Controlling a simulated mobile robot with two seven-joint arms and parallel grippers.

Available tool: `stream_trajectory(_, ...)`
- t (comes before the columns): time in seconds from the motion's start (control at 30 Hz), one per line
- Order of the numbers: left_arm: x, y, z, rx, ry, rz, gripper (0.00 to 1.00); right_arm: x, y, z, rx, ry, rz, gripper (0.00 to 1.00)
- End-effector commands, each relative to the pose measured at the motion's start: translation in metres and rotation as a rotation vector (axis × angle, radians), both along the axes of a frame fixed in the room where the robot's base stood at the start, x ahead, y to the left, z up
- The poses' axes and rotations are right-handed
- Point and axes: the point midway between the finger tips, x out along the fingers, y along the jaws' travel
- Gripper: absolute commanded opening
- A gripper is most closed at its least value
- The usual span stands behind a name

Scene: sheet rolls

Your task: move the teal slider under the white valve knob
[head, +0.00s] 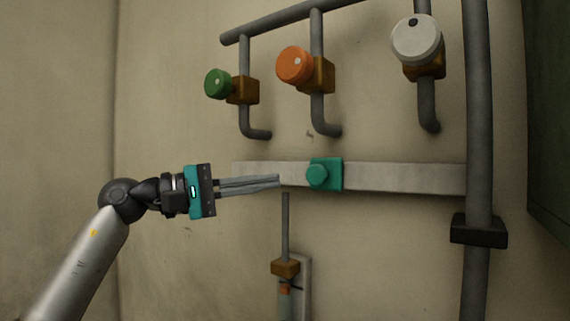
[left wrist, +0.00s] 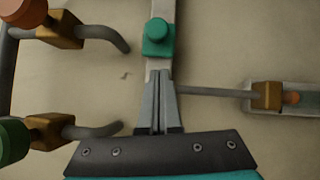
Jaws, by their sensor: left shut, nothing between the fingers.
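The teal slider (head: 325,174) sits on a pale horizontal rail (head: 405,178) on the wall, with a round teal knob on its front. It is below and close to the orange valve knob (head: 294,66). The white valve knob (head: 417,39) is at the upper right, to the right of the slider. My left gripper (head: 279,181) is shut and empty, its fingertips in front of the rail just left of the slider. In the left wrist view the slider (left wrist: 158,38) is just beyond the shut fingertips (left wrist: 160,74), with a small gap. My right gripper is not in view.
A green valve knob (head: 217,83) is at the upper left. A thick vertical pipe (head: 478,120) with a dark bracket (head: 478,231) stands at the rail's right end. A thin rod with a brass fitting (head: 285,267) is below the rail. The rail right of the slider is clear.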

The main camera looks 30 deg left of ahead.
Motion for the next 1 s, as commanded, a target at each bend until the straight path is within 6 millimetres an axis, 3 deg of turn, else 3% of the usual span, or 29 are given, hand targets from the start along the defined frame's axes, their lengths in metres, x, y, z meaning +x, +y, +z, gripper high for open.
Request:
stream_trajectory(0.1, 0.002, -0.019, 0.005, 0.001, -0.002, -0.003, 0.0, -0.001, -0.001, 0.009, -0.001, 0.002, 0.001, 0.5)
stream_trajectory(0.3, 0.002, -0.037, 0.006, -0.001, 0.001, -0.001, 0.0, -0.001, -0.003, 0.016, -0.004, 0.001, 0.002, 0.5)
stream_trajectory(1.0, 0.0, -0.051, 0.005, 0.001, -0.002, -0.002, 0.0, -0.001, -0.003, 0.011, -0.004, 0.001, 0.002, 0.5)
